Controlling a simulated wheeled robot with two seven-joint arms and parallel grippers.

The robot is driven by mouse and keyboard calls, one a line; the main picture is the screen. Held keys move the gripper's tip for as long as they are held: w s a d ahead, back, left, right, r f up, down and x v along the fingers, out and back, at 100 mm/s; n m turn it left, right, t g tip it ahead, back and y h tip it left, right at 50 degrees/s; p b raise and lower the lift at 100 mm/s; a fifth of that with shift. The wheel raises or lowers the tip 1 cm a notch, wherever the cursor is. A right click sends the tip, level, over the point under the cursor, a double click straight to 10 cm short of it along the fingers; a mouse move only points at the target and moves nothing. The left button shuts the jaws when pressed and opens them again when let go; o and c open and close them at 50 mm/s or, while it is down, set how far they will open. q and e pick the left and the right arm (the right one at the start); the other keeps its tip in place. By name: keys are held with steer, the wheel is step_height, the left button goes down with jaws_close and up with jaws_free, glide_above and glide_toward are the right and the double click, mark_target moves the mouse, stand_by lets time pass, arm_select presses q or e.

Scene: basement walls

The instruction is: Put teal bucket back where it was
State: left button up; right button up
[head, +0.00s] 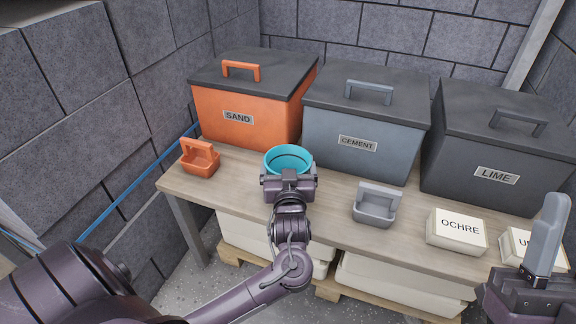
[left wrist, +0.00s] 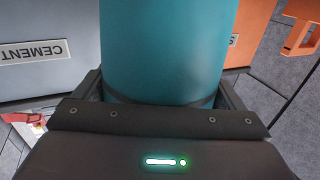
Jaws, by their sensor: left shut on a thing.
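The teal bucket (head: 288,158) is upright, its open top showing, in front of the gap between the SAND and CEMENT bins. My left gripper (head: 288,178) is shut on it from the near side. In the left wrist view the bucket's wall (left wrist: 165,50) fills the space between the fingers. Its base is hidden, so I cannot tell whether it touches the wooden table (head: 235,187). My right gripper (head: 543,245) shows at the lower right edge with one grey finger upright; the rest is cut off.
The orange SAND bin (head: 240,118), grey CEMENT bin (head: 362,135) and dark LIME bin (head: 500,155) stand along the back. An orange scoop (head: 200,158) is left, a grey scoop (head: 376,205) right, beside an OCHRE box (head: 457,231) and another pale box (head: 518,247).

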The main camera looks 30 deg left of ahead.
arm_select(q)
steer(key=shift+f, duration=0.1)
steer(key=o, duration=0.9)
